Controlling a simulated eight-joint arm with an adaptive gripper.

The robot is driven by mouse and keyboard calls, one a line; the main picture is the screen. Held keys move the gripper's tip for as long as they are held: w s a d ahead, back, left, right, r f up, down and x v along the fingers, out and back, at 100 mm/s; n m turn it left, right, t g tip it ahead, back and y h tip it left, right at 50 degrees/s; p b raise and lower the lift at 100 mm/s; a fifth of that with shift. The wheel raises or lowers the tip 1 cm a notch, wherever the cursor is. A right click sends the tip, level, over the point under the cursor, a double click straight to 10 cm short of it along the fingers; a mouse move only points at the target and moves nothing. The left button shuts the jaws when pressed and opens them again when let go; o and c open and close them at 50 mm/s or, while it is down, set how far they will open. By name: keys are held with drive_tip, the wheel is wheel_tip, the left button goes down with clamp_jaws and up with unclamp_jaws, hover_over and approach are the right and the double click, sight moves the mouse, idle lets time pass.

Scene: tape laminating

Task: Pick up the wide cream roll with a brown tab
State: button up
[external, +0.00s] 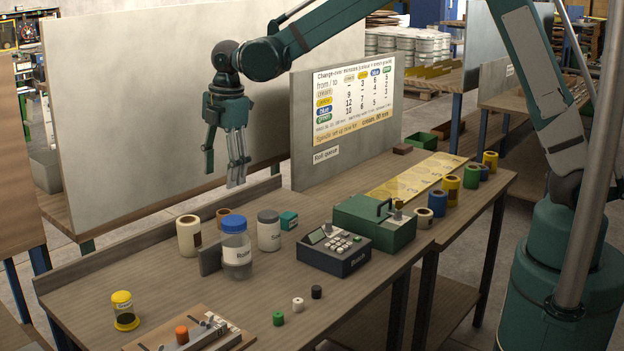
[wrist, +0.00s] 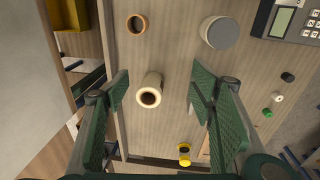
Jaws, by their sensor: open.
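A wide cream roll with a brown tab (external: 186,236) stands upright near the back edge of the wooden table (external: 150,285). In the wrist view the cream roll (wrist: 154,79) lies between my two fingers, well below them, with its dark hollow core facing up. My gripper (external: 238,182) is open and empty, pointing down above the table. In the wrist view my gripper (wrist: 159,92) shows a finger on each side of the roll, touching nothing. A second cream roll (external: 421,222) stands by the green box at the right.
A narrow brown-orange roll (external: 222,218) stands close to the wide roll. A grey bracket (external: 210,259), a blue-lidded jar (external: 236,252) and a grey-lidded jar (external: 269,235) are nearby. A grey board (external: 340,165) rises behind.

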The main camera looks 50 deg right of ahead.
sight(190, 240)
drive_tip(key=w+a+f+n+g+p, duration=0.1)
drive_tip(key=w+a+f+n, duration=0.2)
drive_tip(key=a+f, duration=0.7)
drive_tip(key=shift+w+n+p, duration=0.3)
drive_tip(key=shift+n+p, duration=0.1)
drive_tip(key=shift+n, duration=0.1)
drive_tip(key=shift+f, duration=1.25)
drive_tip(key=shift+f, duration=2.65)
drive_tip(key=c, duration=1)
